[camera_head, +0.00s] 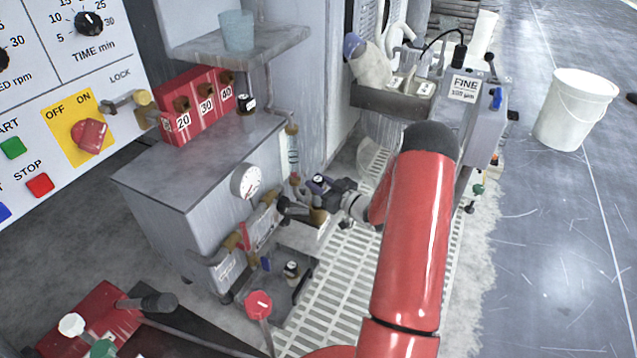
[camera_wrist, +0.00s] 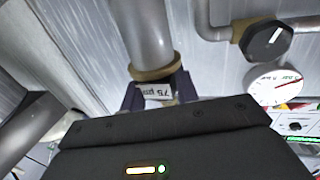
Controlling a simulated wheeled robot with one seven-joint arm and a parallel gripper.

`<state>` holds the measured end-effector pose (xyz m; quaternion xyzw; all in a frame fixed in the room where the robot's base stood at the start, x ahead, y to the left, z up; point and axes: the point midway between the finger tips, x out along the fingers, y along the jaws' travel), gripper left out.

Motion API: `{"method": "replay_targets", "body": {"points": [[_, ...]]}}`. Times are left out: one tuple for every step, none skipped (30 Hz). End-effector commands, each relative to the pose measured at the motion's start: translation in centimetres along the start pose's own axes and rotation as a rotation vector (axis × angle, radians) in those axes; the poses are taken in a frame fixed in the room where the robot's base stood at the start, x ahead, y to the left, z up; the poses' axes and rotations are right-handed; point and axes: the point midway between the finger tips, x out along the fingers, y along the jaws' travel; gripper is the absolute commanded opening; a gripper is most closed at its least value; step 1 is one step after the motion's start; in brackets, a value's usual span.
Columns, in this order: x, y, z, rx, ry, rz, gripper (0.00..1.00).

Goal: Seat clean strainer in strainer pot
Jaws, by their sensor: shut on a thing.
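My gripper (camera_head: 322,188) is beside the pipework in the middle of the head view. In the wrist view its two dark fingers (camera_wrist: 159,92) are shut on the strainer, at a white label reading 75 µm, upside down. A brass collar (camera_wrist: 154,73) lies just beyond the label. A grey cylinder (camera_wrist: 148,32) extends from the collar toward the top edge; I cannot tell whether it belongs to the strainer or the pot. In the head view a brass fitting (camera_head: 318,216) shows just below the fingers. I cannot tell whether the strainer is inside the pot.
A pressure gauge (camera_head: 246,181) and a grey cabinet (camera_head: 195,165) stand left of my gripper. A tray (camera_head: 272,308) holding a small black-topped item (camera_head: 291,269) is below. Red numbered blocks (camera_head: 203,100) sit on the cabinet. A white bucket (camera_head: 572,112) stands far right on open floor.

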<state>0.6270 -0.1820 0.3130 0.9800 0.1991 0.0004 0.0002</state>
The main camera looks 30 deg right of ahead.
Motion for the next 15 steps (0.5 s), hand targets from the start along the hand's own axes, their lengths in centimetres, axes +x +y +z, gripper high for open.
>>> {"method": "replay_targets", "body": {"points": [[0.0, 0.0, 0.1, 0.000, 0.000, 0.000, 0.05], [0.0, 0.0, 0.2, 0.000, 0.000, 0.000, 0.05], [0.0, 0.0, 0.3, 0.000, 0.000, 0.000, 0.05], [0.0, 0.0, 0.4, 0.000, 0.000, 0.000, 0.05], [0.0, 0.0, 0.5, 0.000, 0.000, 0.000, 0.05], [0.0, 0.0, 0.6, 0.001, 0.000, 0.000, 0.05], [0.0, 0.0, 0.7, 0.001, 0.000, 0.000, 0.05], [0.0, 0.0, 0.7, 0.001, 0.000, 0.000, 0.05], [0.0, 0.0, 0.8, 0.001, 0.001, 0.000, 0.05], [0.0, 0.0, 0.9, 0.001, 0.001, 0.000, 0.05], [0.0, 0.0, 1.0, 0.000, 0.001, 0.000, 0.05], [0.0, 0.0, 1.1, 0.000, 0.001, 0.000, 0.05], [0.0, 0.0, 1.1, 0.000, 0.001, 0.000, 0.05], [0.0, 0.0, 1.2, 0.000, 0.001, 0.000, 0.05], [0.0, 0.0, 1.3, 0.000, 0.001, 0.000, 0.05]]}}
